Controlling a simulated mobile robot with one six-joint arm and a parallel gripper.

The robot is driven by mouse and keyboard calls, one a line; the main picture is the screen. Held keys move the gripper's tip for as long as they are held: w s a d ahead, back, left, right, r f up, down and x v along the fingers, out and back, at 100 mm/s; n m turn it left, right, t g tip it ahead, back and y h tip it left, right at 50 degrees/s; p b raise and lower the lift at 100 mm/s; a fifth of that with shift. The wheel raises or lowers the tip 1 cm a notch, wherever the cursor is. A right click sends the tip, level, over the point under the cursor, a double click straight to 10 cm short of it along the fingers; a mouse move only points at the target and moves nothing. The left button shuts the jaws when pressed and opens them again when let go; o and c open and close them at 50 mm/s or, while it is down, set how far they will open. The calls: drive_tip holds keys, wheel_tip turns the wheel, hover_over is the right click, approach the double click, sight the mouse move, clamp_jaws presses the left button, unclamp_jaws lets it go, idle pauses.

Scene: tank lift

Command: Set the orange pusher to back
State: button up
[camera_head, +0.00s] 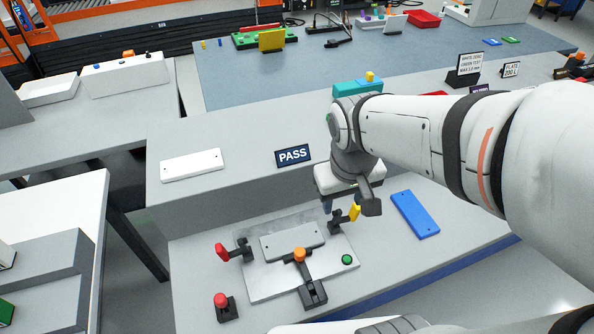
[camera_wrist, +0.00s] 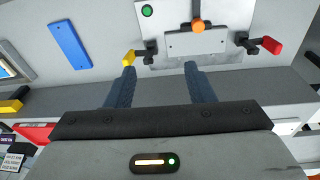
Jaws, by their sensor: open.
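The orange pusher (camera_head: 299,254) is an orange knob on a black slide mechanism (camera_head: 312,290) at the front of the fixture plate (camera_head: 262,286). Its knob touches or nearly touches the front edge of a grey plate (camera_head: 290,242); I cannot tell which. The pusher also shows near the top of the wrist view (camera_wrist: 198,27). My gripper (camera_wrist: 160,70) is open and empty, its two dark fingers apart. It is above the back of the fixture, behind the grey plate and away from the pusher. In the head view my arm hides most of the gripper.
A red-handled clamp (camera_head: 221,252) and a yellow-handled clamp (camera_head: 354,212) flank the grey plate. A red knob (camera_head: 220,299) and a green button (camera_head: 347,259) are near the front. A blue plate (camera_head: 415,214) lies at the right. A PASS sign (camera_head: 293,155) stands on the ledge behind.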

drive_tip(key=w+a+f+n+g+h+p, duration=0.2)
drive_tip(key=w+a+f+n+g, duration=0.1)
drive_tip(key=w+a+f+n, duration=0.25)
drive_tip(key=n+h+p, duration=0.2)
drive_tip(key=n, duration=0.2)
approach(298, 250)
drive_tip(key=d+f, duration=0.1)
drive_tip(key=shift+g, duration=0.4)
drive_tip(key=x, duration=0.8)
drive_tip(key=shift+w+a, duration=0.2)
drive_tip(key=shift+w, duration=0.05)
drive_tip(key=shift+c, duration=0.3)
drive_tip(key=shift+y, duration=0.3)
clamp_jaws()
